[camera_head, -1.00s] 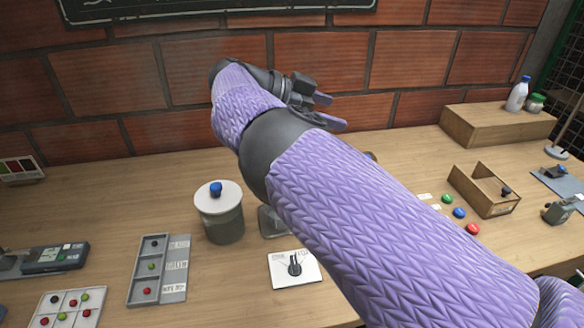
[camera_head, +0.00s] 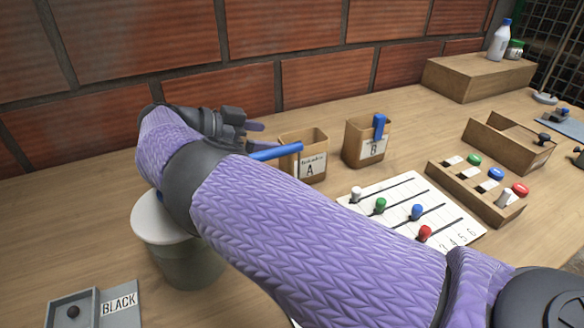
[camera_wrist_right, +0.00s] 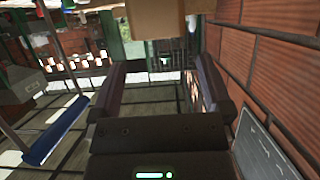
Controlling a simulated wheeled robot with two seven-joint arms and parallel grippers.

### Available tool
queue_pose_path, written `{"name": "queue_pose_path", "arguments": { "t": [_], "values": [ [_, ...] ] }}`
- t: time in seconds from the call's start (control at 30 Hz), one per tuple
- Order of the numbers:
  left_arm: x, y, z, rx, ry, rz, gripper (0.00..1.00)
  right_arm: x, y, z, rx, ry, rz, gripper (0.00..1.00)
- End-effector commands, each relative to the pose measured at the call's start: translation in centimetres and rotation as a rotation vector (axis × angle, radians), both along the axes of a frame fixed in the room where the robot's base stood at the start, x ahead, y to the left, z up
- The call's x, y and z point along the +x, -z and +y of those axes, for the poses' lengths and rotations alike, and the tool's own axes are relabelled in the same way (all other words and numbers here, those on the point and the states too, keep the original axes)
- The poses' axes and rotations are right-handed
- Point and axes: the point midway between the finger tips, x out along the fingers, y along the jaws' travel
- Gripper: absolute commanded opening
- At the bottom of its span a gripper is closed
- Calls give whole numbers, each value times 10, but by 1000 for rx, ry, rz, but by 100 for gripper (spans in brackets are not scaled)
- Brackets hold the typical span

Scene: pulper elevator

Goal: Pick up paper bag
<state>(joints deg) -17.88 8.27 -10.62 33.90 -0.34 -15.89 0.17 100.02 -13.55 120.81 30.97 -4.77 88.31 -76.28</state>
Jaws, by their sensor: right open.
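Two small open-topped brown containers stand near the back wall. Container A (camera_head: 305,158) has a white label with "A"; container B (camera_head: 367,142) has a label with "B" and a blue piece sticking up from it. I cannot tell whether either is the paper bag. My left gripper is not seen.
A grey canister (camera_head: 188,262) with a white lid stands under my right arm. A white board (camera_head: 350,205) with coloured knobs and a brown button box (camera_head: 470,190) are at right. A wooden block (camera_head: 478,78) stands behind.

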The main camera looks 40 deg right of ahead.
Motion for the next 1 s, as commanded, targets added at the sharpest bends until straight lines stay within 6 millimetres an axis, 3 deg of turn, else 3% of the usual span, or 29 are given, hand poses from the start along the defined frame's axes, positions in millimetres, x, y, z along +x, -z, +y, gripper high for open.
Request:
{"name": "queue_pose_path", "arguments": {
  "t": [0.03,0.17,0.4,0.7,1.0],
  "values": [
    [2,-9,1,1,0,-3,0,-4,-4,-9,0,4,0,100],
    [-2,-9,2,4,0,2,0,-9,6,-27,-1,4,-2,100],
    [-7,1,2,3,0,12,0,-20,29,-67,-1,3,1,100],
    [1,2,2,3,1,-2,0,-22,31,-74,-3,-2,-1,98],
    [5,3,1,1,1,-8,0,-22,31,-74,-2,-3,-1,34]
  ]
}}
